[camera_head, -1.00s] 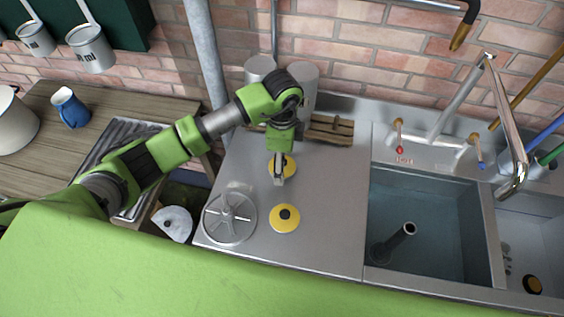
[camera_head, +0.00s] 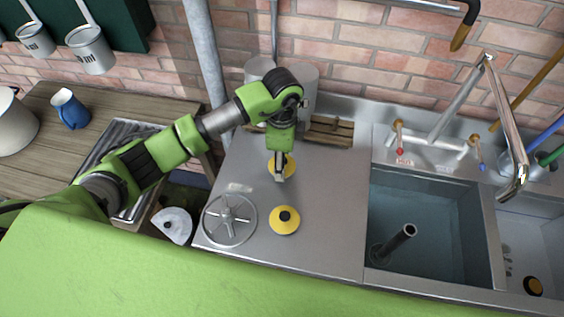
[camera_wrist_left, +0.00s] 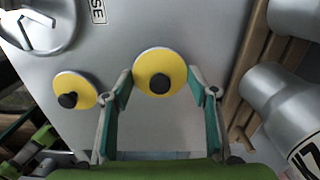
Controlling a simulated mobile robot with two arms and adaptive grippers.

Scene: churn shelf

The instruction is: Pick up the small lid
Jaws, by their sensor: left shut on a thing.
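A small yellow disc-shaped lid with a black knob (camera_head: 291,167) is at the back of the steel counter. In the left wrist view this lid (camera_wrist_left: 160,60) sits between the fingertips. My left gripper (camera_head: 280,175) points down over it, shut on its rim from both sides; it also shows in the left wrist view (camera_wrist_left: 160,86). I cannot tell whether the lid is clear of the counter. A second yellow lid (camera_head: 284,220) lies flat nearer the front; it shows in the left wrist view (camera_wrist_left: 75,90). My right gripper is not in view.
A larger round metal lid with spokes (camera_head: 229,219) lies left of the second yellow lid. Metal canisters (camera_head: 305,80) and a wooden rack (camera_head: 330,130) stand behind the gripper. A sink (camera_head: 430,220) is on the right. The counter (camera_head: 335,215) between is clear.

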